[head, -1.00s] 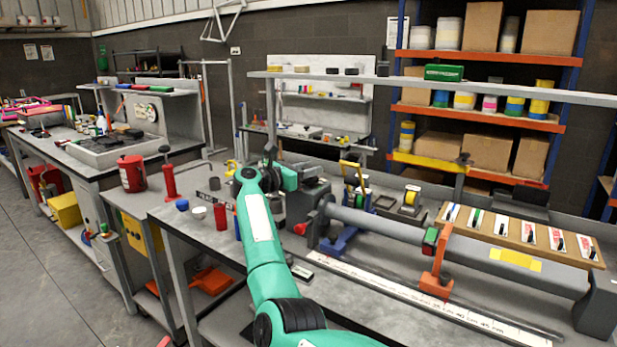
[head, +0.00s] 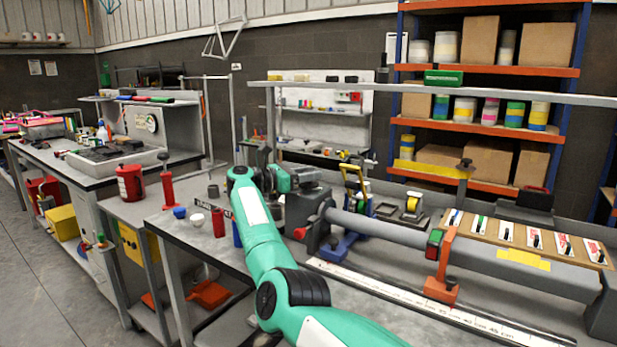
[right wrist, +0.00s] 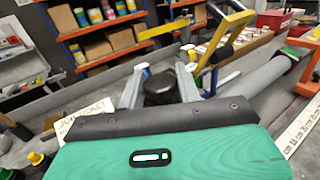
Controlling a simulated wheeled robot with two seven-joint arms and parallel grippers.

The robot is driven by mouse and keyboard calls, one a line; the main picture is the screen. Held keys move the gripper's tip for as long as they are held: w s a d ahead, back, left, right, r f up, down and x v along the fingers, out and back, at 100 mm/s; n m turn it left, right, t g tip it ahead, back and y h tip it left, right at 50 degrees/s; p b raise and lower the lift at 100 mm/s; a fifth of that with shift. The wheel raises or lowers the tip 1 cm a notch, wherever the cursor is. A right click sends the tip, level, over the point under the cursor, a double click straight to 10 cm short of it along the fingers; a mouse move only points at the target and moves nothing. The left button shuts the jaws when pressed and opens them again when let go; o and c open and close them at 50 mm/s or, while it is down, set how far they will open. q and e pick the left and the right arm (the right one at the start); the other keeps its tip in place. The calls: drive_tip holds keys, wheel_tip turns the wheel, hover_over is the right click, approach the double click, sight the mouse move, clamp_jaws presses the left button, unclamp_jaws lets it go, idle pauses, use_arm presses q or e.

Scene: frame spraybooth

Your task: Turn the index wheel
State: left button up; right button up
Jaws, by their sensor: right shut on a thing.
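My right arm comes up from the bottom middle of the head view. Its gripper (head: 299,184) is at the left end of the long grey tube fixture (head: 390,228), beside the grey headstock block (head: 316,203). In the right wrist view, the two grey fingers of this gripper (right wrist: 161,84) stand on either side of a dark round knob (right wrist: 160,90) and are shut on it. It appears to be part of the index wheel; the rest of the wheel is hidden or cannot be made out. My left gripper is not in view.
An orange clamp (head: 441,268) stands across the tube. A white ruler strip (head: 400,292) lies along the bench front. A yellow-handled tool (head: 354,185) stands behind the tube. Red and blue containers (head: 218,223) stand left of the arm. A rail (head: 430,88) spans above the bench.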

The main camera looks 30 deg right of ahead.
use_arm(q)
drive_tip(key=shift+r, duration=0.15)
use_arm(e)
drive_tip(key=o, duration=0.9)
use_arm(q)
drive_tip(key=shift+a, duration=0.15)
use_arm(e)
drive_tip(key=shift+a, duration=0.1)
